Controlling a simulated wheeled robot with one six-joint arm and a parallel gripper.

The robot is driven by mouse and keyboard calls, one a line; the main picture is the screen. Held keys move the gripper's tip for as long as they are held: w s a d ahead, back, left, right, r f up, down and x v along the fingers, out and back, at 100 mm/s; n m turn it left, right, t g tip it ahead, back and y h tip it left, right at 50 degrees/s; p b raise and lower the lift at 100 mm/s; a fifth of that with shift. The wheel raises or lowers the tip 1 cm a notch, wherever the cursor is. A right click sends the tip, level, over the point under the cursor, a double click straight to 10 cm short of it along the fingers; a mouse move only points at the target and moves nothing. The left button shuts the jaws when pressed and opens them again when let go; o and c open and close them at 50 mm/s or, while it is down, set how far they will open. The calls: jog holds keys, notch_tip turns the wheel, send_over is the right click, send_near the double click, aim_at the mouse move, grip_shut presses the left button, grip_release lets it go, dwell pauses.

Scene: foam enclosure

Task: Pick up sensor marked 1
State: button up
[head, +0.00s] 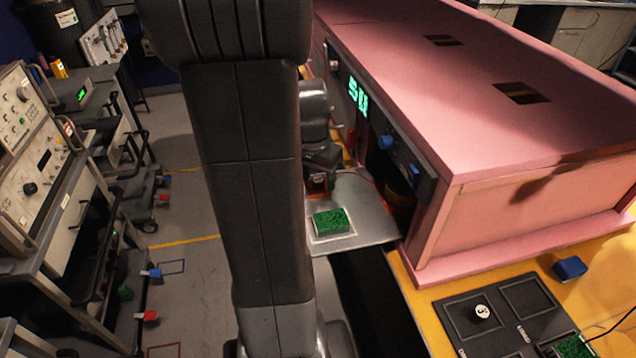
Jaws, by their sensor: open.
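My gripper (318,182) is small in view beside the pink enclosure, just above the far end of the grey metal shelf. My own arm partly hides it, and its fingers are hard to make out, but it appears open, with nothing visible in it. A small dark cylinder with a white numbered top (482,312) stands upright in the left recess of a black tray (516,335), well apart from my gripper. Its numeral looks like a 3 but is too small to be sure. I cannot make out a sensor marked 1.
The pink foam enclosure (480,90) fills the right side, with a dark opening facing the metal shelf (365,232). A green block (331,222) lies on the shelf. A blue block (570,268) sits on the yellow surface. Instrument carts (60,200) stand left, beyond open floor.

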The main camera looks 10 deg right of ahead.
jog(key=c, duration=1)
jog(key=shift+r, duration=0.1)
jog(key=shift+c, duration=0.2)
